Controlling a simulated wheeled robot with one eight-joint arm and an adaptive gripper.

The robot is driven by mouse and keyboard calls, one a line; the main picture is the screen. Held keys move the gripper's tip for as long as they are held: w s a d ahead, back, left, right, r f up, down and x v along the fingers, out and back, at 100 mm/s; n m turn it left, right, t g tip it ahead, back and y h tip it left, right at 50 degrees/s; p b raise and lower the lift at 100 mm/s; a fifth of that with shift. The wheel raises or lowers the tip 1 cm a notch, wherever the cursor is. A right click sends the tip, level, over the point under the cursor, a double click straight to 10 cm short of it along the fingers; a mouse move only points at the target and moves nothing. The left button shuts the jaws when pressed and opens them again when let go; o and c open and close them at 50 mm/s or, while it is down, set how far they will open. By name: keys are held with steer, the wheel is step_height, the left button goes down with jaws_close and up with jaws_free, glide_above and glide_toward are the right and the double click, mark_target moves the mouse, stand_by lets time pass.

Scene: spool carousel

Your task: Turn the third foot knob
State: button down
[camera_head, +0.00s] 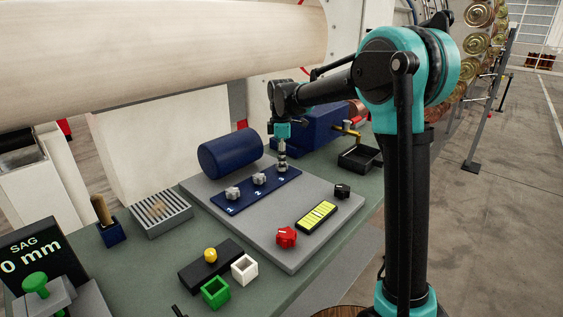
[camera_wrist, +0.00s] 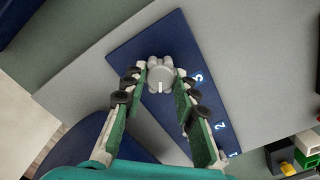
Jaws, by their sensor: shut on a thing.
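A blue plate (camera_head: 247,200) on a grey board carries three grey lobed knobs. It also shows in the wrist view (camera_wrist: 130,52), with white numbers 1, 2 and 3 along one edge. The third knob (camera_wrist: 160,72), beside the number 3, has a white mark on its top. My gripper (camera_head: 282,156) points down over the far right end of the plate. Its fingers lie on either side of the third knob and are shut on it. In the head view the gripper largely hides this knob. The first knob (camera_head: 232,193) and second knob (camera_head: 259,179) stand free to its left.
A dark blue cylinder (camera_head: 230,153) lies just behind the plate. A red knob (camera_head: 287,237), a yellow level gauge (camera_head: 317,215) and a black knob (camera_head: 342,190) sit in front. A black tray (camera_head: 360,158) stands at the right. A large pale roll (camera_head: 150,55) hangs above.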

steer(key=c, duration=1.2)
jaws_free()
step_height(320, 180, up, 12)
